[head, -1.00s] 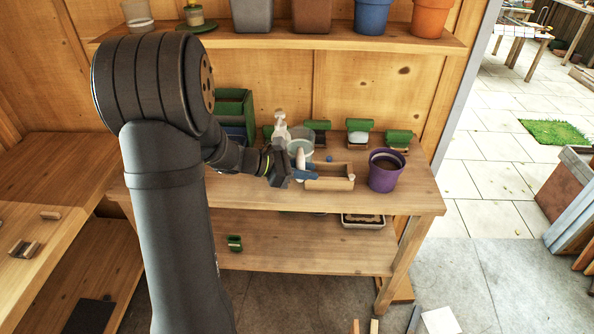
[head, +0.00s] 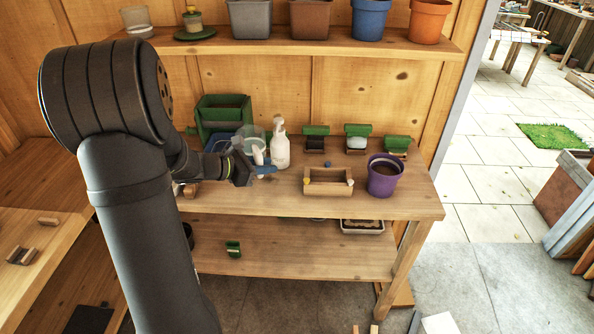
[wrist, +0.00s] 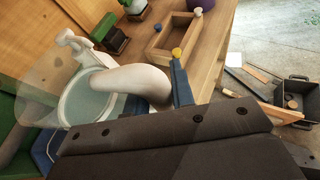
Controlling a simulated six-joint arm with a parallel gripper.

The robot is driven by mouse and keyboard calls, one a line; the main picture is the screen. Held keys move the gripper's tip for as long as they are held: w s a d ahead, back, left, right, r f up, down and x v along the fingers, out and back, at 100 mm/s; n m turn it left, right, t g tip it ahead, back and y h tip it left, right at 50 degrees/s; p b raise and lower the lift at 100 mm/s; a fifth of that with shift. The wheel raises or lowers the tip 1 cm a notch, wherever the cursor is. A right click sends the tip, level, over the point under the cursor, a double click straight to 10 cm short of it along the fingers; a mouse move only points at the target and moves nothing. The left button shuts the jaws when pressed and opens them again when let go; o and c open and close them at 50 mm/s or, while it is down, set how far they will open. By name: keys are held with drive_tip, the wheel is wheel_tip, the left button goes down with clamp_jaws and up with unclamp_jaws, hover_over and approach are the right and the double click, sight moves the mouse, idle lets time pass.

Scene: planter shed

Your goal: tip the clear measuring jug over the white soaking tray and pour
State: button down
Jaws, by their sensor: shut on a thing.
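The clear measuring jug (head: 251,133) is above the back left of the bench, with its white handle (head: 258,155) towards me. My gripper (head: 262,170) is shut on that handle. In the wrist view the white handle (wrist: 135,80) curves between the blue fingers, and the clear jug (wrist: 88,98) shows pale greenish contents. I cannot tell how far the jug is tilted. A pale-rimmed tray (head: 362,231) with dark contents sits on the lower shelf; I cannot tell whether it is the white soaking tray. No plainly white tray shows on the bench top.
A white spray bottle (head: 280,148) stands close right of the jug. A wooden caddy (head: 328,188) and purple pot (head: 384,175) stand to the right. The shelf of pots (head: 300,45) runs above. The front right of the bench is clear.

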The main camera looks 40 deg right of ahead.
drive_tip(key=w+a+n+t, duration=0.5)
drive_tip(key=w+a+n, duration=0.1)
drive_tip(key=w+a, duration=0.8)
drive_tip(key=shift+a+f+n+y, duration=0.3)
drive_tip(key=shift+a+f+n, duration=0.15)
drive_tip(key=shift+a, duration=0.3)
drive_tip(key=shift+w+r+n+g, duration=0.3)
drive_tip(key=shift+r+n+g, duration=0.65)
drive_tip(key=shift+n, duration=0.15)
drive_tip(key=shift+w+r+n+g, duration=0.25)
drive_tip(key=shift+r+n+g, duration=0.6)
drive_tip(key=shift+r+n, duration=0.15)
